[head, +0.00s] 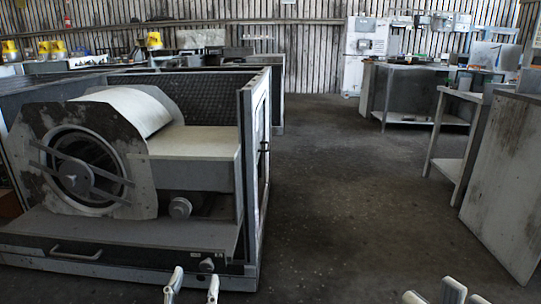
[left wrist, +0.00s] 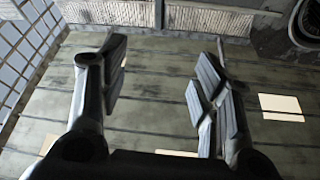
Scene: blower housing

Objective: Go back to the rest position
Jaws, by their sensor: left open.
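My left gripper (head: 193,285) shows at the bottom edge of the head view, with its two fingertips apart. The left wrist view shows this gripper (left wrist: 163,70) open, with nothing between its fingers. It is in front of the blower housing (head: 185,170), which has a round fan opening and a curved white cover. My right gripper (head: 435,297) is low at the bottom right of the head view. Its fingertips show apart with nothing visible between them; the rest is cut off by the frame edge.
A metal-framed enclosure with mesh walls (head: 200,90) surrounds the housing at the left. A worn panel (head: 510,170) and workbenches (head: 415,95) stand at the right. The dark floor (head: 345,190) between them is clear. Yellow-topped items (head: 153,40) stand at the back.

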